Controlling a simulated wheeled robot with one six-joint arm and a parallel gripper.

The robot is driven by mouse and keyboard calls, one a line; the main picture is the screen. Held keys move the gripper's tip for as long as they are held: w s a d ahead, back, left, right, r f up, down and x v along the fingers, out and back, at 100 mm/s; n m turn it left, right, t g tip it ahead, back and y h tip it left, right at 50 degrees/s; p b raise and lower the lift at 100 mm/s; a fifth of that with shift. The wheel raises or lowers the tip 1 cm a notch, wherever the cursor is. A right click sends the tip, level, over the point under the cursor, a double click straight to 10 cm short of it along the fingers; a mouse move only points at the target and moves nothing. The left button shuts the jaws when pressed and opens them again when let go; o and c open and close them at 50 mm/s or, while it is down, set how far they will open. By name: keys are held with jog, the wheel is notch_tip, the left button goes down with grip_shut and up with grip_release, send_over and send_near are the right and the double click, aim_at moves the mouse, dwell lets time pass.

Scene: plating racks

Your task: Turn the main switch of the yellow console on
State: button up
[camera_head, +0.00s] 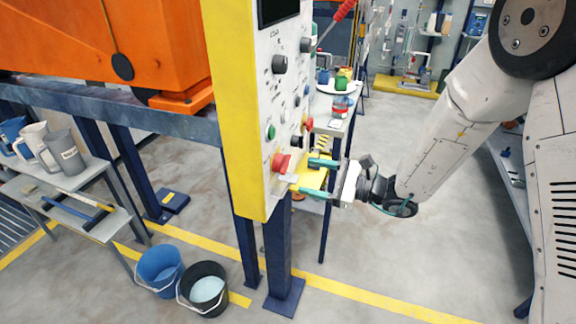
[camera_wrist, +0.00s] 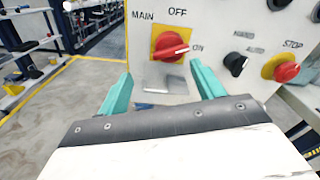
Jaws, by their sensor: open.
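The yellow console (camera_head: 240,130) has a white front panel with knobs and buttons. The main switch (camera_wrist: 171,46) is a red rotary knob on a yellow plate, with MAIN and OFF above and ON at its right. Its pale mark seems to lie on the right, towards ON; the exact angle is hard to tell. It also shows low on the panel in the head view (camera_head: 281,162). My gripper (camera_head: 312,177) is open and empty in front of the panel, just below the switch. In the wrist view its teal fingers (camera_wrist: 162,86) stand wide apart, clear of the knob.
A small grey plate (camera_wrist: 174,84) sits below the switch. A black selector (camera_wrist: 235,64) and red stop button (camera_wrist: 286,72) are to its right. A blue bucket (camera_head: 160,269) and a black bucket (camera_head: 205,291) stand on the floor. A shelf with jugs (camera_head: 65,152) is at left.

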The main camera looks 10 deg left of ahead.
aim_at(288, 164)
jog(key=w+a, duration=0.1)
jog(key=a, duration=0.1)
jog(key=a+m, duration=0.1)
jog(key=a, duration=0.2)
jog(key=w+a+m+t, duration=0.1)
jog(key=a, duration=0.1)
jog(key=shift+w+a+r, duration=0.15)
jog(key=shift+w, duration=0.2)
jog(key=shift+m, duration=0.3)
jog(key=c, duration=0.8)
